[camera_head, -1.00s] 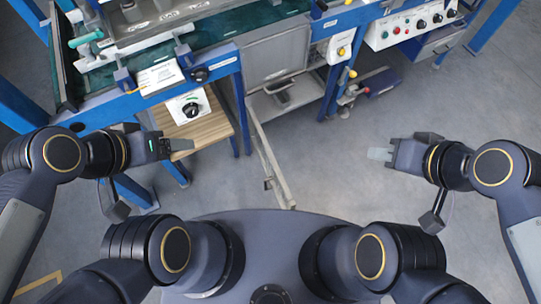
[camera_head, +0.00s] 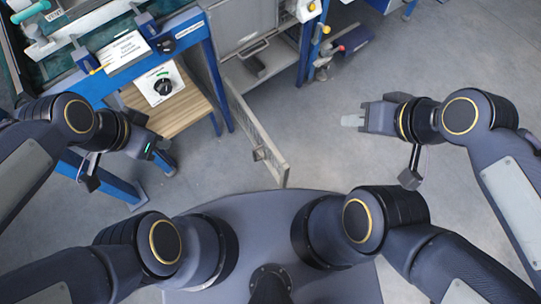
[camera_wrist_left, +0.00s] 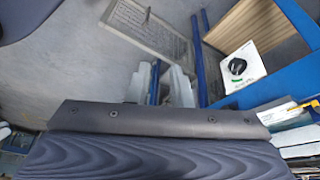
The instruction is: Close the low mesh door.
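The low mesh door (camera_head: 262,138) stands open in the head view, reaching out from the machine frame over the floor toward my base. A small latch block sits near its free end. In the left wrist view the mesh panel (camera_wrist_left: 150,27) shows at the top, beyond the fingers. My left gripper (camera_head: 166,163) is left of the door and apart from it; the wrist view shows its two pale fingers (camera_wrist_left: 161,86) with a gap and nothing held. My right gripper (camera_head: 352,120) is right of the door, over bare floor, holding nothing visible; its finger gap cannot be made out.
A wooden shelf (camera_head: 176,112) with a white knob box (camera_head: 161,87) is left of the door, inside blue posts. A grey metal bin (camera_head: 247,38) is behind the door. A blue table leg (camera_head: 112,182) stands close to my left gripper.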

